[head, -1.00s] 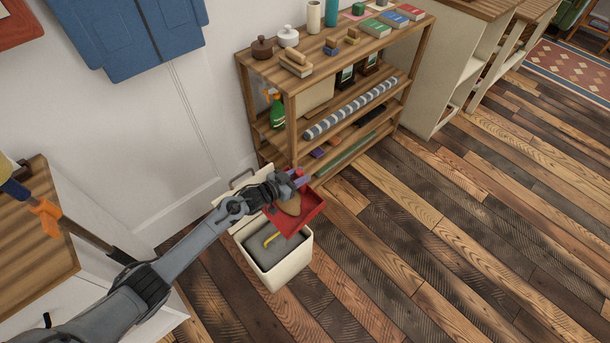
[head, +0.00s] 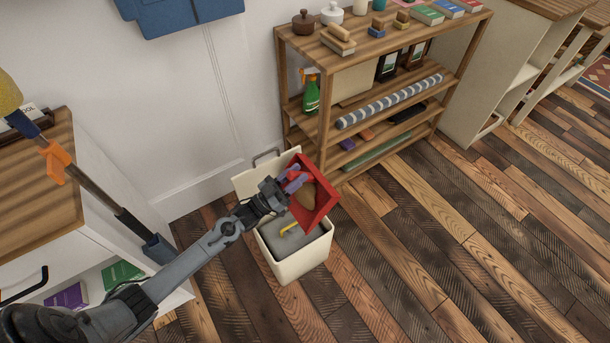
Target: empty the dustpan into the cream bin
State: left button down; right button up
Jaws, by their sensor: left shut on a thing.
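The red dustpan (head: 324,205) is tilted above the cream bin (head: 305,266), with a brown, rounded thing (head: 306,192) in it. My left gripper (head: 292,183) is shut on the dustpan at its handle end. The bin stands on the floor with its lid (head: 249,181) raised at the back. Inside the bin are a grey filling and a yellow curved thing (head: 289,229). The dustpan and my left arm hide part of the bin's opening. My right gripper is not in view.
A wooden shelf unit (head: 329,95) stands close behind and right of the bin, holding a green spray bottle (head: 312,96) and a striped roll (head: 388,103). A white cabinet with a wooden top (head: 40,190) is at the left. The plank floor (head: 450,240) at right is clear.

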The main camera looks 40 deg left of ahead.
pick_arm(q)
jog(key=shift+s+a+f+t+h+b, duration=0.15)
jog(key=shift+s+a+t+b, duration=0.15)
jog(key=shift+s+t+b, duration=0.4)
jog(key=shift+s+a+t+h+b, duration=0.3)
jog(key=shift+s+b, duration=0.2)
jog(key=shift+s, duration=0.35)
jog(key=shift+s+a+f+t+h+b, duration=0.1)
jog(key=shift+s+a+t+b, duration=0.3)
jog(key=shift+s+b, duration=0.3)
jog(key=shift+s, duration=0.15)
